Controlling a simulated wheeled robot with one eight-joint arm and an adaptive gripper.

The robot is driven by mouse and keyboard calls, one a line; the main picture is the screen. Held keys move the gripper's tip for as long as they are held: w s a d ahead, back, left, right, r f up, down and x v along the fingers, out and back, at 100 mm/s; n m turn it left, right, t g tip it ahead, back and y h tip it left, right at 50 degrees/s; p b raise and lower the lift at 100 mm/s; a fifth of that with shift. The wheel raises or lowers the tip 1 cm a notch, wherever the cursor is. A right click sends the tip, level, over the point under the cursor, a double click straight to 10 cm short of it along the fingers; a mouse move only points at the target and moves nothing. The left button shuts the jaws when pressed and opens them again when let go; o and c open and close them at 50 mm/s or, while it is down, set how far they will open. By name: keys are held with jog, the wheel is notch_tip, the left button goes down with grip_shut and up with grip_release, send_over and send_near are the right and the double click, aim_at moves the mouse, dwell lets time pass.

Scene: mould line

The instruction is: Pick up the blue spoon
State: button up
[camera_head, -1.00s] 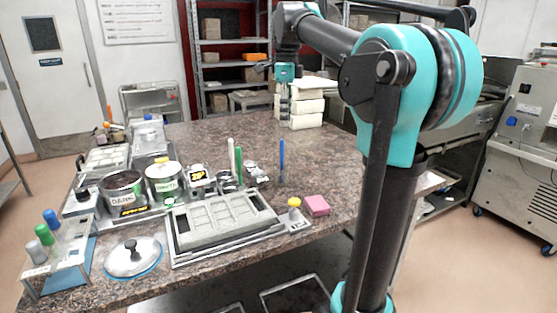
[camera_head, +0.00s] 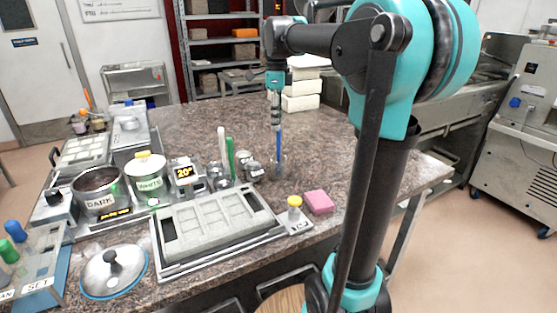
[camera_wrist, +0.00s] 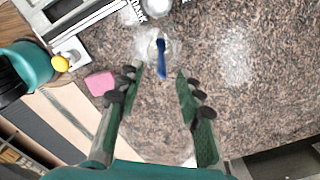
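The blue spoon (camera_head: 279,148) stands upright in a clear holder (camera_head: 279,170) on the speckled counter, right of the mould tray. In the wrist view the blue spoon (camera_wrist: 161,58) lies ahead, between the lines of my two fingers. My gripper (camera_head: 277,118) hangs pointing down just above the spoon's upper end in the head view. The wrist view shows my gripper (camera_wrist: 160,78) open, fingers well apart with nothing between the pads. Whether the spoon's top reaches between the fingertips is hard to tell.
A white spoon (camera_head: 221,144) and a green spoon (camera_head: 230,156) stand left of the blue one. The mould tray (camera_head: 165,262), a yellow-capped bottle (camera_head: 294,207) and a pink block (camera_head: 318,201) are nearby. White blocks (camera_head: 303,103) are stacked behind. The counter to the right is clear.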

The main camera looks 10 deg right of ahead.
aim_at(279, 142)
notch_tip(279, 142, down, 3)
jog(key=shift+w+d+f, duration=0.1)
jog(key=shift+d+f, duration=0.1)
jog(key=shift+f, duration=1.15)
jog(key=shift+d+f, duration=0.15)
jog(key=shift+f, duration=1.15)
grip_shut()
